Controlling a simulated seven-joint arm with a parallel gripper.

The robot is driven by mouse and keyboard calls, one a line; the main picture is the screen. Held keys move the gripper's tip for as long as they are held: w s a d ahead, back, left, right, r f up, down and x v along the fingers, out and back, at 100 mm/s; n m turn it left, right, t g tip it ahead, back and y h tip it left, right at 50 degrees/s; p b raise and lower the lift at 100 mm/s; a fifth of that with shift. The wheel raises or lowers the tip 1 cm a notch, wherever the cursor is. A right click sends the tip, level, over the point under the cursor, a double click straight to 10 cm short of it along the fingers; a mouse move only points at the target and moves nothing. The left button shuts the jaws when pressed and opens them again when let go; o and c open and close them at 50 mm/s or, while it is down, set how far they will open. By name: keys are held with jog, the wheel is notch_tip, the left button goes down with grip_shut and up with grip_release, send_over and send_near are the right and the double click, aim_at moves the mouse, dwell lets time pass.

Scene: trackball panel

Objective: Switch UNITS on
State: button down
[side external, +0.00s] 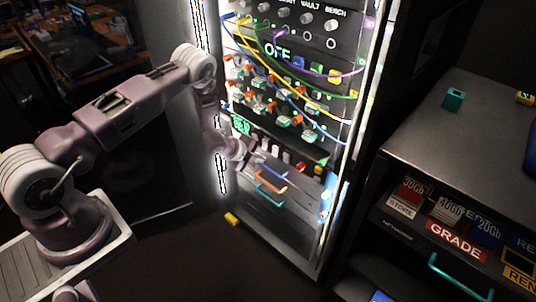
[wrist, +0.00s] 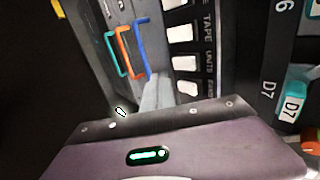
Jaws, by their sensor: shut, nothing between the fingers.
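The panel is a tall lit rack. In the wrist view it appears turned sideways, with a row of white switches beside printed labels. The UNITS label (wrist: 208,60) is readable, and the white UNITS switch (wrist: 184,62) sits beside it, between the TAPE switch (wrist: 180,32) and another white switch (wrist: 187,88). I cannot tell whether UNITS is on or off. My gripper (wrist: 156,88) is shut and empty, with its grey fingers close beside the switch row. Contact cannot be told. In the side view my gripper (side external: 256,157) is at the rack's lower part, near the switch row (side external: 287,157).
Blue (wrist: 142,45), orange (wrist: 123,50) and teal (wrist: 109,53) handles lie beside the switches. Coloured cables (side external: 300,85) hang across the rack above. A dark cabinet (side external: 455,125) stands right of the rack.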

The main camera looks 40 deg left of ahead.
aim_at(274, 152)
jog(key=w, duration=0.2)
jog(key=w+f, duration=0.1)
jog(key=w, duration=0.1)
jog(key=shift+w+f, duration=0.15)
jog(key=shift+w, duration=0.25)
jog(key=shift+w+f, duration=0.1)
jog(key=shift+w, duration=0.1)
jog(key=shift+r, duration=0.9)
